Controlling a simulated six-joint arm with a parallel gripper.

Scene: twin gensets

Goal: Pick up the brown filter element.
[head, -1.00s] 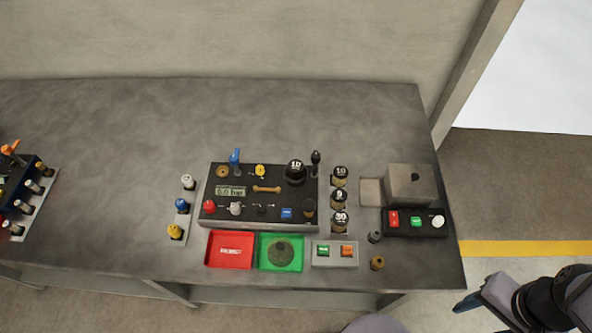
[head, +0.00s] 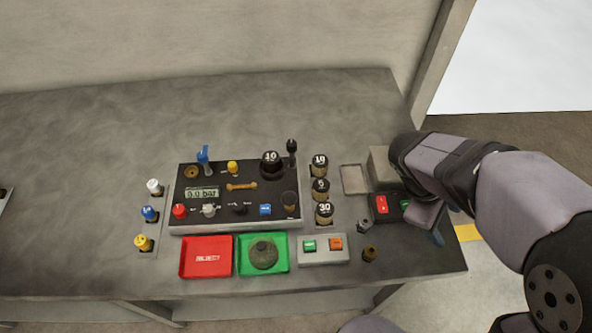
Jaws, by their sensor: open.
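A small brown cylinder with a dark hole in its top, which looks like the brown filter element (head: 370,254), stands upright on the grey bench near the front edge, right of the two-button box. A similar grey cylinder (head: 364,226) stands just behind it. My gripper (head: 436,238) hangs over the right end of the bench, to the right of the brown element and apart from it. Only a dark blue fingertip shows clearly; the rest is behind my wrist. It is open, and I see nothing held in it.
A grey block (head: 381,165) and a red-and-green button box (head: 382,206) stand behind my gripper, partly hidden by my arm. A black panel (head: 225,215), red tray (head: 184,262), green tray (head: 243,268) and two-button box (head: 323,257) lie left. The back of the bench is clear.

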